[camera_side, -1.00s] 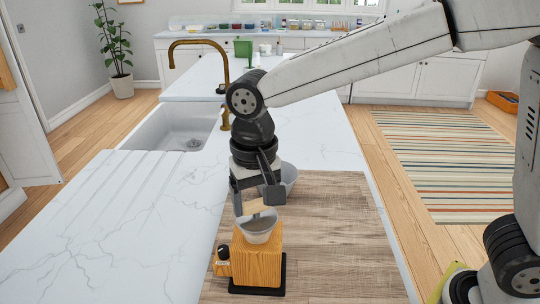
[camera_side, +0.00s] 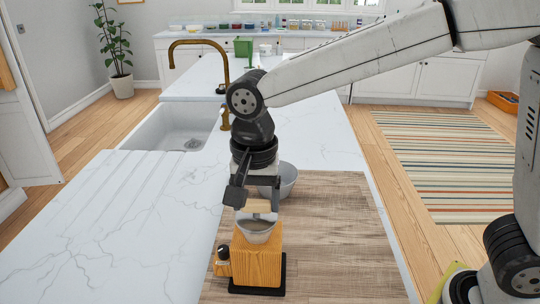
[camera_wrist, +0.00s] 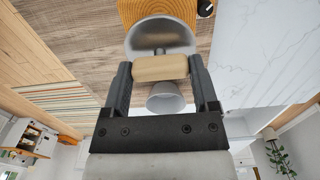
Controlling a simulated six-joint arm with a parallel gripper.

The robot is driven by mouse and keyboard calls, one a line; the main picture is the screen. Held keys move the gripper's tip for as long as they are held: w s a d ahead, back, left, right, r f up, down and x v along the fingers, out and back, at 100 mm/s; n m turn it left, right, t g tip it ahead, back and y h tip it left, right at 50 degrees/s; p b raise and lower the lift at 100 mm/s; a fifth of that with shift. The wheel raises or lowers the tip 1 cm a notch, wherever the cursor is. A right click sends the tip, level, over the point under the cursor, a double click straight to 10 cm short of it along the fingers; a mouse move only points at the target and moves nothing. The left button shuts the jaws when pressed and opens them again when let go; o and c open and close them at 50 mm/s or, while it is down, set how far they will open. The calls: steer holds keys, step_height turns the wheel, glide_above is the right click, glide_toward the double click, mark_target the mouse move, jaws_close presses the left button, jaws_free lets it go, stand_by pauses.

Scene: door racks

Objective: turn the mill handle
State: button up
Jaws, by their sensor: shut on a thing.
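The mill has a wooden block body (camera_side: 257,264) on a black base, with a grey metal hopper (camera_side: 256,231) on top. Its pale wooden handle (camera_side: 257,206) is just above the hopper. My gripper (camera_side: 255,197) comes down from above and is shut on the handle. In the wrist view, the handle (camera_wrist: 160,68) lies crosswise between both fingers of my gripper (camera_wrist: 160,72). The hopper (camera_wrist: 158,36) and part of the round-looking wooden body (camera_wrist: 157,10) show beyond it. The fingers and handle hide part of the hopper rim.
A grey bowl (camera_side: 288,178) stands behind the mill on the wooden board (camera_side: 335,235). A small knob or jar (camera_side: 222,262) sits at the mill's left side. The white counter (camera_side: 120,225) to the left is clear up to the sink (camera_side: 180,132).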

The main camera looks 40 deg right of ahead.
mark_target(256, 201)
steer(key=shift+r, duration=0.1)
steer(key=o, duration=1.1)
steer(key=shift+r, duration=3.9)
steer(key=shift+w+d+f, duration=0.1)
steer(key=shift+d+f, duration=0.2)
steer(key=shift+f, duration=0.1)
steer(key=s+d+f+n+t, duration=0.1)
steer(key=s+d+f+n, duration=0.1)
steer(key=d+f, duration=0.4)
steer(key=s+d+f+n, duration=0.2)
steer(key=d+f+n, duration=0.2)
steer(key=d+f, duration=0.2)
steer(key=s+d+f+n+t, duration=0.1)
steer(key=s+d+f+n, duration=0.2)
steer(key=d+f, duration=0.4)
steer(key=shift+d+f+t, duration=0.1)
steer(key=shift+f+t, duration=0.2)
steer(key=shift+f, duration=0.3)
